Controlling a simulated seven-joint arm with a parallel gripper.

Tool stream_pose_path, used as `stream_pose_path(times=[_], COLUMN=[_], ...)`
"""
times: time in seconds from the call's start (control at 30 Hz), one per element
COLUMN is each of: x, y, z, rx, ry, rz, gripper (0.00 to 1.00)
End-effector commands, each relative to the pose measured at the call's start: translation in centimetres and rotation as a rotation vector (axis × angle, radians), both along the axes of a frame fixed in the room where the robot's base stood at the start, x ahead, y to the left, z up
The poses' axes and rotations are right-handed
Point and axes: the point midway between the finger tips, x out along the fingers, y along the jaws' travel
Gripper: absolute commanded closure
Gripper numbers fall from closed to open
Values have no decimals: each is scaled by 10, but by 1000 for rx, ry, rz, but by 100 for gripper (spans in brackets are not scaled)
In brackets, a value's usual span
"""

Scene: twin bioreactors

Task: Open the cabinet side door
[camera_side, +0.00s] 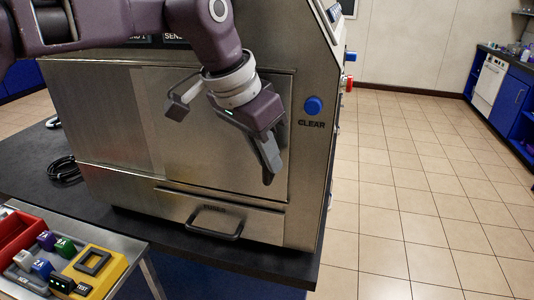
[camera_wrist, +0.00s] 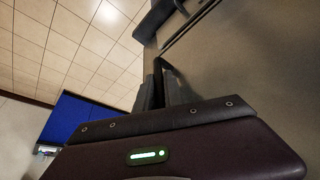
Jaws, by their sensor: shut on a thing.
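The steel cabinet (camera_side: 115,110) stands on a dark bench. Its side door (camera_side: 200,130) is the large flat panel on the face toward the side camera; it looks flush there, though a small gap cannot be ruled out. My gripper (camera_side: 269,172) is at the right part of this door, fingers pointing down, shut on what appears to be the door handle. The fingers hide most of the handle. In the wrist view, my fingers (camera_wrist: 157,90) are close together beside the steel surface (camera_wrist: 255,65), where a dark seam runs along an edge.
Below the door is a drawer with a bar handle (camera_side: 213,222). A blue CLEAR button (camera_side: 313,105) is right of the door. A metal side table (camera_side: 120,250) at front left holds a red tray (camera_side: 18,232), coloured blocks and a yellow tester (camera_side: 95,268). Floor at right is clear.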

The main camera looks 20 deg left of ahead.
Motion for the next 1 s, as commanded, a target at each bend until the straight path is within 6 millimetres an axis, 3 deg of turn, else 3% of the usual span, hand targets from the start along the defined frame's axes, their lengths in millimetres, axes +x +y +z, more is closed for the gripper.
stream_pose_path(times=[0.17, 0.27, 0.7, 1.0], x=[0, 0, 1, 1], y=[12, 31, 165, 232], z=[2, 2, 2, 1], rx=[-4, -5, -3, -2], ry=[-1, -1, -4, -3], rz=[2, 4, 9, 5], gripper=[100, 100, 100, 100])
